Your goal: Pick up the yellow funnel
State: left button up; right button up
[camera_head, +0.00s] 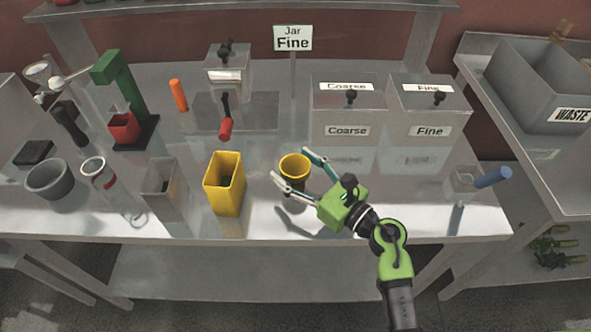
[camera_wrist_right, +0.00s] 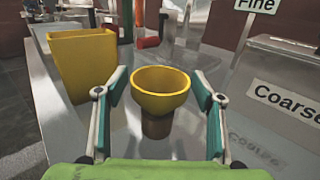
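My right gripper (camera_head: 293,171) is open, with one finger on each side of the funnel. In the right wrist view the fingers (camera_wrist_right: 158,88) are spread wide, with a visible gap between each finger and the funnel. My left gripper is not in view.
A yellow square container (camera_head: 212,203) stands left of the funnel, and a grey one (camera_head: 160,190) beyond it. Metal bins labelled Coarse (camera_head: 345,112) and Fine (camera_head: 430,112) stand behind to the right. A clear jar with a blue-handled tool (camera_head: 493,177) is at the right.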

jog(key=c, duration=0.8)
jog(key=shift+o, duration=0.2)
